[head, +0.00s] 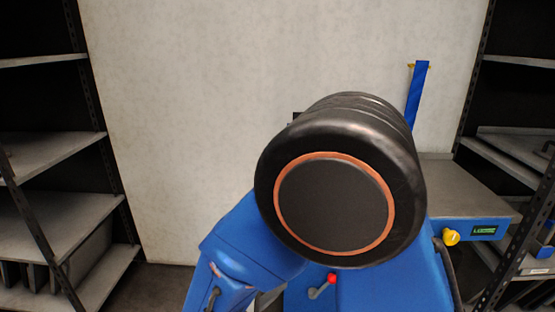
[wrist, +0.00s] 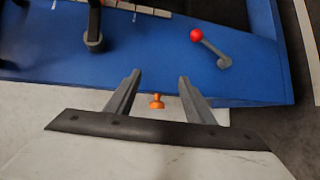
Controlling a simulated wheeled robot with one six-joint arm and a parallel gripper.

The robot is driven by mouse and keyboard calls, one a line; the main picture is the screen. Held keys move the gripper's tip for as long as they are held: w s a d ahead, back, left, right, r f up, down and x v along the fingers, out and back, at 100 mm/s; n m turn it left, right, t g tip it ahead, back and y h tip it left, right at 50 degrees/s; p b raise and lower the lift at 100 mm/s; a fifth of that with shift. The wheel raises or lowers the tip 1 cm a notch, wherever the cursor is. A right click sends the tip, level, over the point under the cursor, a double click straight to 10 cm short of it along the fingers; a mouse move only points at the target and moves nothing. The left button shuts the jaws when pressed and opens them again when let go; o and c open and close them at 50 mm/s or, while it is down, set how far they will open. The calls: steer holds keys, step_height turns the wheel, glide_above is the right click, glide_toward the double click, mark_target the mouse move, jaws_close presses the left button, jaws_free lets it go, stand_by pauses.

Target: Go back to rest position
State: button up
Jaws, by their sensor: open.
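My gripper (wrist: 158,92) shows in the wrist view with its two grey fingers spread apart. Nothing is held between them. A small orange knob (wrist: 157,101) shows in the gap between the fingers, touching neither; its depth is hard to judge. Beyond the fingertips lies the blue machine (wrist: 150,60). In the head view, a large black joint of my arm with an orange ring fills the middle and hides my gripper and part of the blue machine (head: 390,285).
The machine carries a red-ball lever (wrist: 210,46), also in the head view (head: 322,287), and a dark lever (wrist: 94,30). A grey table (head: 450,185) with a yellow knob (head: 451,237) stands at right. Shelves flank both sides (head: 50,150) (head: 510,155). A pale wall stands behind.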

steer(key=s+d+r+m+g+y, duration=0.1)
steer(key=s+d+r+m+g, duration=0.3)
steer(key=d, duration=0.7)
steer(key=d+r+m+g+y, duration=0.1)
steer(key=d+m+g, duration=0.1)
steer(key=d+g, duration=0.75)
steer(key=s+d+r+m+t+y, duration=0.4)
steer(key=s+d+y, duration=0.4)
steer(key=s, duration=0.2)
step_height(320, 180, up, 2)
steer(key=shift+s+d+r+t+y, duration=0.25)
steer(key=shift+s+t+y, duration=0.1)
steer(key=shift+t, duration=0.5)
